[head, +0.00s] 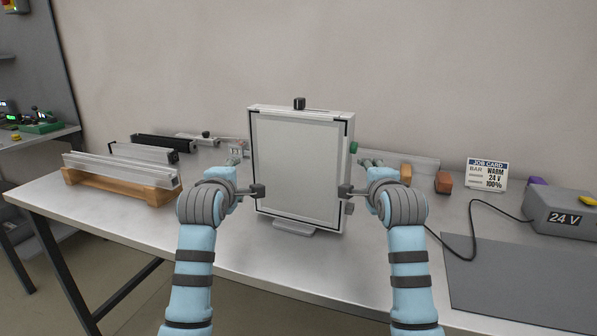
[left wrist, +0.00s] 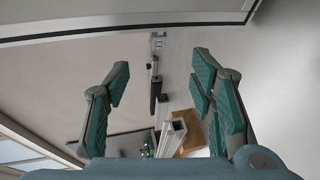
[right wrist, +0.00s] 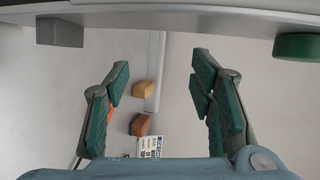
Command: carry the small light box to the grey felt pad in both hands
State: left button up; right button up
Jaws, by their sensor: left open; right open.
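The small light box (head: 297,165) stands upright on the bench, with a pale front panel, dark corner trim and a black knob on top. A green knob (head: 353,147) is on its right side. My left gripper (head: 236,160) is open and empty beside its left side; the box's edge crosses the top of the left wrist view (left wrist: 130,27). My right gripper (head: 370,161) is open and empty beside its right side; the green knob shows in the right wrist view (right wrist: 303,46). Neither gripper has the box between its fingers. The grey felt pad (head: 530,275) lies bare at the right front.
A metal bar on a wooden cradle (head: 120,180) and more bars lie at left. Two blocks, orange (head: 406,173) and brown (head: 443,182), and a job card (head: 487,174) stand at right. A 24 V supply (head: 562,209) trails a black cable (head: 472,225) beside the pad.

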pick_arm(q)
jog(key=w, duration=0.1)
jog(key=w+d, duration=0.1)
jog(key=w, duration=0.1)
jog(key=shift+w+d+f, duration=0.1)
jog(key=shift+d+f, duration=0.15)
jog(key=shift+f, duration=0.15)
pick_arm(e)
jog(key=w, duration=0.1)
jog(key=w+a, duration=0.1)
jog(key=w, duration=0.1)
jog(key=shift+w+a+f, duration=0.1)
jog(key=shift+a+f, duration=0.15)
jog(key=shift+f, duration=0.15)
